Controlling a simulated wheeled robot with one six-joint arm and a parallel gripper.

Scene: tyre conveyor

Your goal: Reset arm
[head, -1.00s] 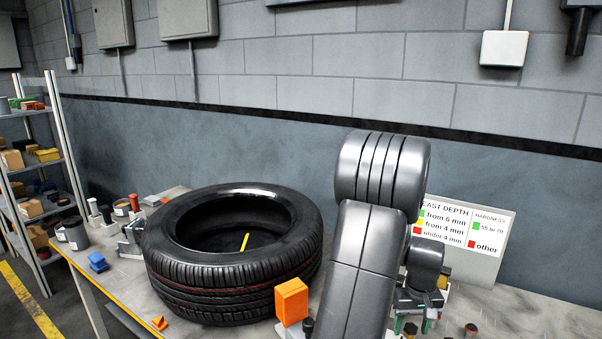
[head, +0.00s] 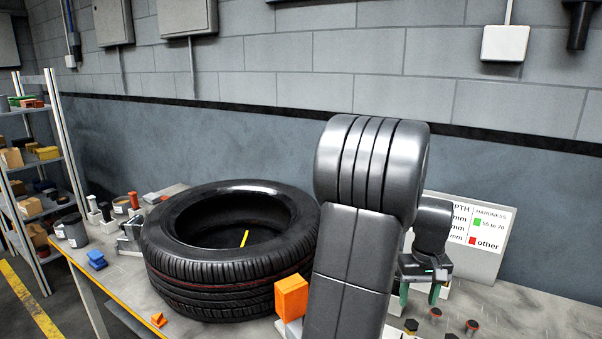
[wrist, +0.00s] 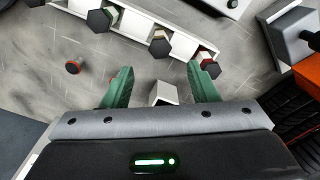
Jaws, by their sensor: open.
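My gripper (head: 420,292) is at the right of the head view, beyond my large grey arm links. Its green fingers point down over the table. In the wrist view my gripper (wrist: 160,88) shows two green fingers spread apart with nothing held between them. Below them is a white rack (wrist: 150,35) with several dark hexagonal-headed pieces in it. A small grey-white block (wrist: 163,93) shows between the fingers, below them. My arm hides part of the table in the head view.
A large black tyre (head: 230,290) lies flat on the table, left of my arm, with a yellow mark inside. An orange block (head: 291,297) stands between tyre and arm. A white sign (head: 480,245) stands behind my gripper. Shelves (head: 55,180) are at far left.

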